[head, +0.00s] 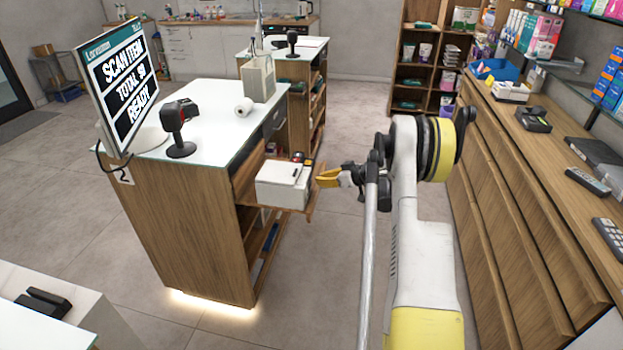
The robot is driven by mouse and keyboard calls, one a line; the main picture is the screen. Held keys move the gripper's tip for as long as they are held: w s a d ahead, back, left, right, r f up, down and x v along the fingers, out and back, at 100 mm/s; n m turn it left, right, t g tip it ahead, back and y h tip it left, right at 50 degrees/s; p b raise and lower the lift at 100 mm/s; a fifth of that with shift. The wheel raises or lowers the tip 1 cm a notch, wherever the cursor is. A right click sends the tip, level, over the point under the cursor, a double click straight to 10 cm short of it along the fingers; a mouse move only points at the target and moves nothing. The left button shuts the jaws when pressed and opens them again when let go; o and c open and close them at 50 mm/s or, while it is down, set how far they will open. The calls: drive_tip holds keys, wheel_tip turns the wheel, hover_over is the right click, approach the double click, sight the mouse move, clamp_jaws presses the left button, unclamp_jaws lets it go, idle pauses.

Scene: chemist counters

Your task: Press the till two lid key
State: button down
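Till two is the wooden counter (185,225) with a white top and a small "2" sign (126,177) on its side. A white box-shaped device (280,188) sits on a low wooden shelf at the counter's right side. Small coloured parts, one red (297,156), show at its back edge; I cannot tell which is the lid key. My gripper (325,178), with yellow fingertips, is just right of the white device, apparently apart from it. The fingers are seen from behind and small, so their opening is unclear. No held object shows.
On the counter stand a tilted screen (118,80), a black and red scanner (176,130) and a white paper roll (244,107). A wooden drawer counter (520,190) runs along the right. Clear floor (330,125) lies behind my arm.

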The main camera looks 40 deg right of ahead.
drive_tip(key=shift+w, duration=0.1)
idle(0.6)
drive_tip(key=shift+w+a, duration=0.25)
drive_tip(key=shift+a, duration=0.05)
drive_tip(key=shift+w+a+b, duration=0.2)
drive_tip(key=shift+w+b, duration=0.05)
drive_tip(key=shift+b, duration=0.1)
idle(0.5)
idle(0.3)
drive_tip(key=shift+s+d, duration=0.5)
drive_tip(key=shift+s, duration=0.1)
drive_tip(key=s+d+b, duration=0.1)
drive_tip(key=s+d, duration=0.2)
drive_tip(key=shift+s+d, duration=0.1)
drive_tip(key=shift+s, duration=0.3)
idle(0.8)
